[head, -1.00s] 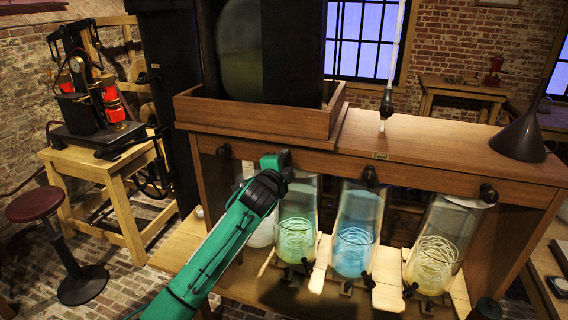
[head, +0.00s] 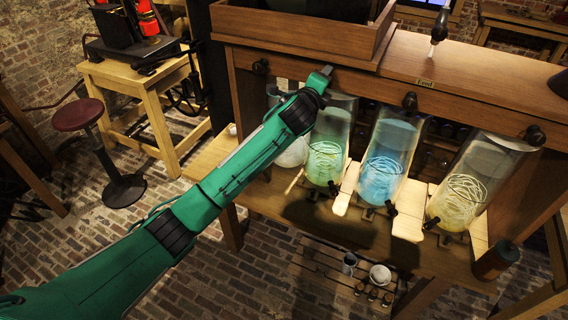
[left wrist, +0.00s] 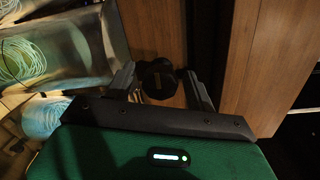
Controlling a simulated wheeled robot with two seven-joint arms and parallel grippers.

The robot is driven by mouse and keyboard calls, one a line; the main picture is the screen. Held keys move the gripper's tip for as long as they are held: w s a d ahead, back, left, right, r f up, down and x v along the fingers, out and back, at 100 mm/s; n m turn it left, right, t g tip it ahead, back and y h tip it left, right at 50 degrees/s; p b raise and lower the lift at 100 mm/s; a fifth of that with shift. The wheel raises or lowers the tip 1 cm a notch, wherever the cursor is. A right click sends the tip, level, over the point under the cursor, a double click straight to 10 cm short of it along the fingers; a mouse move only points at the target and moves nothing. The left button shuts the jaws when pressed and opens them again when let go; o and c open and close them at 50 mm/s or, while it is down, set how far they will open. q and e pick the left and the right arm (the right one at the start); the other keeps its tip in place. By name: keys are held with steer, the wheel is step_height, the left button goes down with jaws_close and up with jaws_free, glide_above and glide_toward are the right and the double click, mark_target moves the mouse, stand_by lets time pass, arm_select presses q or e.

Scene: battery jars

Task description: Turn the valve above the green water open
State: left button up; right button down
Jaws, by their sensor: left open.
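The jar of green water (head: 327,150) stands in the wooden rack, between a pale jar on its left and the blue jar (head: 384,160). My left gripper (head: 321,78) is at the rack's front beam, just above the green jar, and covers the valve there in the head view. In the left wrist view a dark round valve knob (left wrist: 158,79) sits between the two open fingers of my left gripper (left wrist: 163,84). The fingers stand on either side of it; I cannot tell whether they touch it. My right gripper is not in view.
Other black valve knobs sit on the beam, at the left (head: 261,66), above the blue jar (head: 409,101) and above the yellow jar (head: 535,135). A wooden box (head: 290,32) stands on top. A stool (head: 80,116) stands at the left.

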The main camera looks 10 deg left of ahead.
arm_select(q)
steer(key=m, duration=0.5)
steer(key=shift+f+m+y, duration=0.1)
steer(key=shift+m+y, duration=0.2)
steer(key=m+b, duration=0.1)
steer(key=m, duration=0.5)
steer(key=shift+a+m+t, duration=0.1)
steer(key=shift+m+t, duration=0.2)
steer(key=shift+t, duration=0.1)
steer(key=b+v, duration=0.4)
steer(key=v, duration=0.9)
steer(key=w+a+f+n+g+b, duration=0.1)
steer(key=a+f+n, duration=0.1)
steer(key=f, duration=0.7)
steer(key=w+a+f+n+g+y, duration=0.1)
steer(key=f+n, duration=0.3)
steer(key=f, duration=0.5)
steer(key=w+a+f+n+g+y+b, duration=0.1)
steer(key=w+a+f+n+g, duration=0.1)
steer(key=f, duration=0.7)
steer(key=shift+w+a+f+n+b, duration=0.25)
steer(key=shift+a+n+b, duration=0.1)
steer(key=shift+a+n, duration=0.6)
steer(key=shift+d, duration=0.1)
